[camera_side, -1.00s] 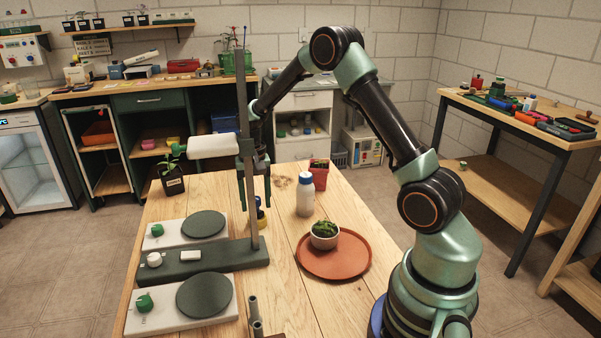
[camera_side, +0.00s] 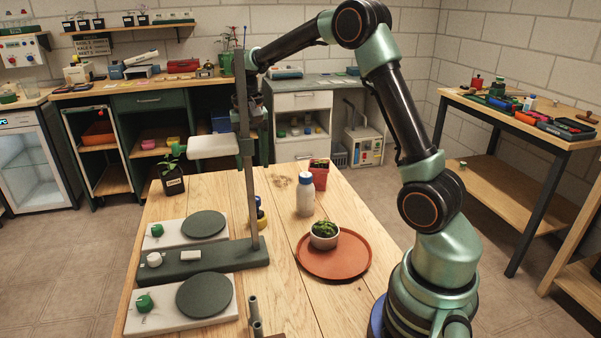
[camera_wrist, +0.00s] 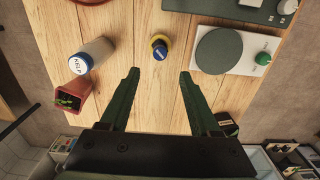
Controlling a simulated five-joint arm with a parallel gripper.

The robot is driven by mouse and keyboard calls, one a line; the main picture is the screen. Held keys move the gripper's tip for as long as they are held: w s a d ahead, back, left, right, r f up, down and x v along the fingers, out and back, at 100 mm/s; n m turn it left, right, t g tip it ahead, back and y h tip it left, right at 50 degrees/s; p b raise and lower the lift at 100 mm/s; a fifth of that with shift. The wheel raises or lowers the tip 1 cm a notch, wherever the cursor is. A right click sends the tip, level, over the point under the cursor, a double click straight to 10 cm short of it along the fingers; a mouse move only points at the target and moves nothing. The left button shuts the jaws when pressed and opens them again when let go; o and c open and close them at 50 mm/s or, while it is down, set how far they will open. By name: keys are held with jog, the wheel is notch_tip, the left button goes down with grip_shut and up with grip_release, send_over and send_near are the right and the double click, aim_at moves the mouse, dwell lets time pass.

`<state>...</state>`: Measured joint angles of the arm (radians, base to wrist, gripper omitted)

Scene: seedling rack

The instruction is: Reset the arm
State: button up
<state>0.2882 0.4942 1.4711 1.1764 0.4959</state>
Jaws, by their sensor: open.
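My gripper (camera_wrist: 160,75) is open and empty in the wrist view, its two dark green fingers apart above the table. A small yellow bottle with a blue cap (camera_wrist: 160,48) shows beyond and between the fingertips, on the table below. It is partly behind the post in the side view (camera_side: 261,218). Nothing is held.
A white bottle (camera_side: 305,197), a red pot (camera_side: 319,177) and a black seedling pot (camera_side: 173,185) stand on the table. A terracotta saucer (camera_side: 350,265) holds a white pot (camera_side: 324,240). The stand's post bears a white block (camera_side: 213,146); plates with dark discs (camera_side: 203,295) flank its base.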

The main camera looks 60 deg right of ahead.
jog(key=shift+r, duration=0.1)
jog(key=s+a+r+n+t, duration=0.2)
jog(key=s+a+r+n, duration=0.1)
jog(key=s+r+n, duration=0.65)
jog(key=s+a+f+t, duration=0.1)
jog(key=s+a+t, duration=0.2)
jog(key=s+a, duration=0.4)
jog(key=shift+a+f+t, duration=0.3)
jog(key=shift+a+f, duration=0.1)
jog(key=shift+a, duration=1.3)
jog(key=shift+s+m, duration=0.1)
jog(key=shift+m, duration=0.15)
